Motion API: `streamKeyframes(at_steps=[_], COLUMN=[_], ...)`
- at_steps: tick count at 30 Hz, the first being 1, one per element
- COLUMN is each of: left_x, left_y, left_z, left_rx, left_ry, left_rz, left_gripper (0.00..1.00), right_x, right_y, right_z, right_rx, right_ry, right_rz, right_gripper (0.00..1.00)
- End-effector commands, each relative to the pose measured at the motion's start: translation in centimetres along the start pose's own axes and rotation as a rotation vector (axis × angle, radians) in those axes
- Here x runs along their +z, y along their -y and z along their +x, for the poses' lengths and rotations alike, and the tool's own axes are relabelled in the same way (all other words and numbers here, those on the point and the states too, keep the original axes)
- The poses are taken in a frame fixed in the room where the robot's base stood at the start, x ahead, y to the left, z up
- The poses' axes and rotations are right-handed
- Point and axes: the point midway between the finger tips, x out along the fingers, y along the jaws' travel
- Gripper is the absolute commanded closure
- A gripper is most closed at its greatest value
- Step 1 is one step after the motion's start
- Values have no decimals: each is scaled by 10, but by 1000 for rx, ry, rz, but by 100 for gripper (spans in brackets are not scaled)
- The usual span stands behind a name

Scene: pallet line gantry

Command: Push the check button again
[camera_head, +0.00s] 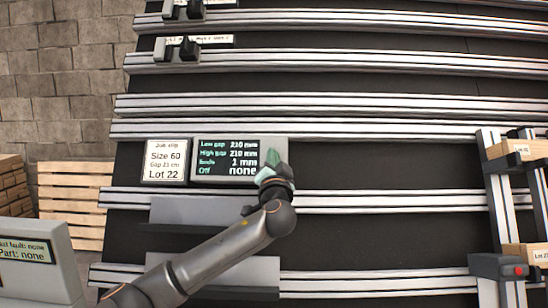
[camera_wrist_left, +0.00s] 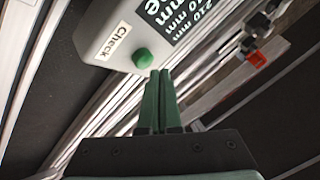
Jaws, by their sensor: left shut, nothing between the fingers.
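The check button is a round green knob (camera_wrist_left: 143,58) on a pale grey box, beside a white label reading "Check" in the left wrist view. The box's dark display (camera_head: 226,159) in the head view reads low gap 210 mm, high gap 210 mm, scale 1 mm and "none". My left gripper (camera_head: 272,159) is at the right end of this box, covering the button there. In the left wrist view its green fingers (camera_wrist_left: 160,76) are shut and empty, with the tips just beside and below the button. Whether they touch it I cannot tell. My right gripper is out of view.
A job slip (camera_head: 165,161) reading Size 60, Lot 22 sits left of the display. Metal rails (camera_head: 330,103) cross the dark bed. A gantry with wooden blocks (camera_head: 518,150) and a red button (camera_head: 518,270) stand at right. A grey panel (camera_head: 40,262) is lower left.

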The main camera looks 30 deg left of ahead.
Motion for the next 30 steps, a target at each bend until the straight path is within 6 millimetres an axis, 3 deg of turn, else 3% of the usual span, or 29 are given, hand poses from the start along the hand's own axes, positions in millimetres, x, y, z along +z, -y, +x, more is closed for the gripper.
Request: streamKeyframes(at_steps=[16,30], left_x=[-24,-25], left_y=[24,25], left_z=[-33,-35], left_rx=[0,0], left_ry=[-1,0], left_rz=[-1,0], left_gripper=[100,100], right_x=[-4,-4], right_y=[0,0], right_z=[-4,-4], right_rx=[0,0], right_ry=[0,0], right_rz=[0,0], right_gripper=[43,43])
